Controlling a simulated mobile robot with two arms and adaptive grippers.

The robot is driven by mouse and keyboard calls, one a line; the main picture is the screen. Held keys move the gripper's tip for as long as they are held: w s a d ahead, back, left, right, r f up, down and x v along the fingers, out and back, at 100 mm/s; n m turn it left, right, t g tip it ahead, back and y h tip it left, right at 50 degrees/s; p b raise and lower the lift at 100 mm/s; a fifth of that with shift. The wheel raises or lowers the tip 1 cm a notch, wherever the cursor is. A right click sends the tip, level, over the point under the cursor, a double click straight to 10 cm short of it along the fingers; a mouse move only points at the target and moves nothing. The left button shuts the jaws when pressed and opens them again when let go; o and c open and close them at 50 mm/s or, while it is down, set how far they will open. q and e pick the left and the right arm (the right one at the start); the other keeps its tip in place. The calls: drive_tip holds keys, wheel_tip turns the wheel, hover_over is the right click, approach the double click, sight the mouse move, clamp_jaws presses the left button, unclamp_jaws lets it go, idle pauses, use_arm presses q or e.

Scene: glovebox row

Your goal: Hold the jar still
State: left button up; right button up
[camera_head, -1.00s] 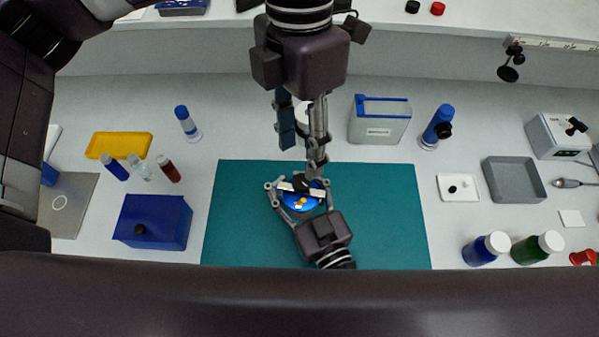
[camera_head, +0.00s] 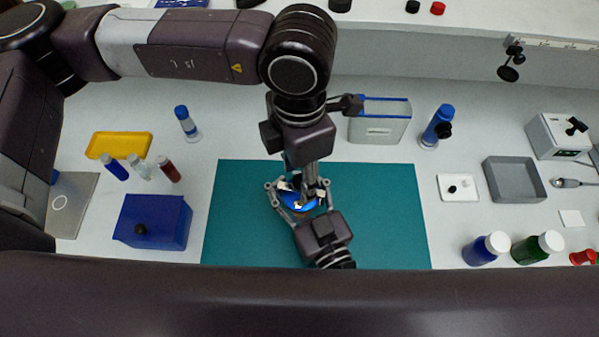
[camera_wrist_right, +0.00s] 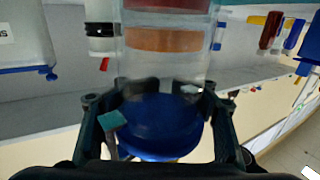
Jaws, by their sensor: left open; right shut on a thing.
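The jar stands on the teal mat (camera_head: 235,225), and its blue lid (camera_head: 294,205) shows in the head view. In the right wrist view, which looks inverted, the clear jar body (camera_wrist_right: 165,68) has orange and dark red bands, with the blue lid (camera_wrist_right: 155,130) below. My right gripper (camera_head: 298,184) comes from the front and is shut on the jar, a finger on each side. My left gripper (camera_head: 307,190) is open, its fingers over the lid from behind. Whether they touch the lid is hidden.
Behind is a grey container with blue trim (camera_head: 380,125). To the right are a grey tray (camera_head: 514,180) and bottles (camera_head: 486,248). The mat's right part is clear.

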use_arm(q)
drive_tip(key=shift+f, duration=0.25)
clamp_jaws()
drive_tip(key=shift+m, duration=0.3)
drive_tip(key=m, duration=0.4)
drive_tip(key=shift+w+m, duration=0.1)
drive_tip(key=shift+m, duration=0.3)
drive_tip(key=m, duration=0.5)
drive_tip(key=shift+w, duration=0.1)
idle(0.3)
